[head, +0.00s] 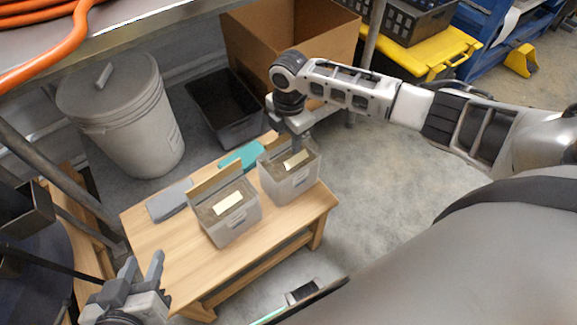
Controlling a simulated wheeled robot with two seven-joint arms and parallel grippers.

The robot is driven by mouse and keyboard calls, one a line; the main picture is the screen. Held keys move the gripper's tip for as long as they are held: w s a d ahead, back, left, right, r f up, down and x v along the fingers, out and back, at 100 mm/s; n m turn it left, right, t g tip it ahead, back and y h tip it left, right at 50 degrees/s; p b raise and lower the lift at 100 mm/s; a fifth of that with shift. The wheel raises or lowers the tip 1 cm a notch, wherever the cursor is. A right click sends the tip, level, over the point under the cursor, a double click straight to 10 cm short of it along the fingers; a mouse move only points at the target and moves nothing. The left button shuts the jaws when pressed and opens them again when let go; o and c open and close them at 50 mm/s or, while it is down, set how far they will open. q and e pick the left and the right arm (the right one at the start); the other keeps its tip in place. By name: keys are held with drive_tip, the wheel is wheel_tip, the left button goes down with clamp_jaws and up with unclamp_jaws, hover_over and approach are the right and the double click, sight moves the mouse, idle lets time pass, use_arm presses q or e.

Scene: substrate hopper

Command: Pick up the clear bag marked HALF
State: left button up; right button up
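Two clear, box-shaped bags of brown material stand side by side on a low wooden table (155,255). The left bag (236,228) and the right bag (291,187) each carry a cream label on top. The print is too small to read, so I cannot tell which is marked HALF. My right gripper (297,143) points down at the top of the right bag, by its back edge. Its fingertips are partly hidden, and I cannot tell whether it grips the bag. My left gripper (143,265) is open and empty by the table's left front corner.
A teal item (241,156) and a grey flat item (169,201) lie behind the bags. A lidded grey bucket (130,125), a black bin (224,108) and a cardboard box (255,60) stand behind the table. A metal bench edge (150,27) overhangs at the upper left. Open floor (400,185) lies right.

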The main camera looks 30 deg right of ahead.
clamp_jaws()
idle(0.5)
idle(0.8)
drive_tip(key=shift+w+r, duration=0.1)
drive_tip(key=shift+r, duration=0.05)
